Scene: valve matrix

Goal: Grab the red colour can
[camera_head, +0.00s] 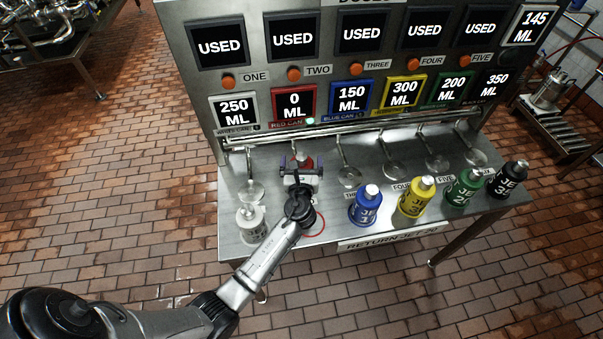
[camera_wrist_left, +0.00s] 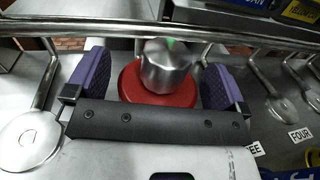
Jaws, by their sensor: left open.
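The red can (camera_wrist_left: 150,92) shows in the left wrist view as a red top with a silver cap. Its lower body is hidden behind my gripper. In the head view only a small bit of the red can (camera_head: 306,163) shows, beyond my gripper under the second spout. My left gripper (camera_head: 301,172) is open, with its two purple finger pads on either side of the can's top. In the left wrist view, gaps show between the pads of the left gripper (camera_wrist_left: 155,80) and the can. My right gripper is not in view.
A white can (camera_head: 251,224) stands left of my gripper. Blue (camera_head: 365,207), yellow (camera_head: 415,199), green (camera_head: 463,190) and black (camera_head: 507,181) cans stand to the right. Spouts hang from a metal rail (camera_head: 350,130) above the steel table. A red ring (camera_head: 317,227) marks the table's front.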

